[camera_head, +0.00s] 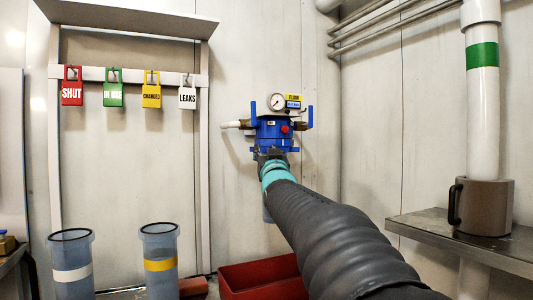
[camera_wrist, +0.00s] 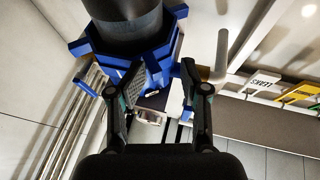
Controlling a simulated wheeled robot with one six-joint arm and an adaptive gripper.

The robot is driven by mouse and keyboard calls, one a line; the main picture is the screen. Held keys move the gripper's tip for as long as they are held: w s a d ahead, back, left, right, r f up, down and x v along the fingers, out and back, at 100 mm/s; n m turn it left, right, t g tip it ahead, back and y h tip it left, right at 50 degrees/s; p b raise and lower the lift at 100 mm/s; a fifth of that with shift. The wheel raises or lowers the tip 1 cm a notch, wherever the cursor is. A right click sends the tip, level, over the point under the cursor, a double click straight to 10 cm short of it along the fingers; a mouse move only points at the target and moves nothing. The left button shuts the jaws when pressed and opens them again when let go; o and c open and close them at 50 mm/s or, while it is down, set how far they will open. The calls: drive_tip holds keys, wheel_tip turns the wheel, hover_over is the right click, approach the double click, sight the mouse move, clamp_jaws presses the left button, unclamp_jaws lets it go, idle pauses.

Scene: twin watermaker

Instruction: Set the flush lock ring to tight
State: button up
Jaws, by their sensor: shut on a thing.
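The blue flush filter head (camera_head: 272,131) hangs on the back wall, with a round gauge (camera_head: 277,102), a yellow flush tag (camera_head: 293,98) and a red button (camera_head: 285,128). The blue flush lock ring (camera_wrist: 150,62) shows in the wrist view around the top of a dark cylinder (camera_wrist: 125,18). My gripper (camera_wrist: 152,88) has one finger on each side of the ring's near part and is shut on it. In the head view my gripper (camera_head: 270,156) is just below the filter head, and my arm hides most of the ring and the bowl under it. I cannot read the ring's setting.
A rack rail (camera_head: 130,77) on the left carries red, green, yellow and white tags. Two clear canisters (camera_head: 72,262) (camera_head: 160,256) stand at lower left. A red bin (camera_head: 250,280) sits below the filter. A steel shelf (camera_head: 480,247) with a brown jug (camera_head: 485,205) is at right.

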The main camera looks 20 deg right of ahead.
drive_tip(key=shift+f, duration=0.1)
drive_tip(key=v, duration=1.2)
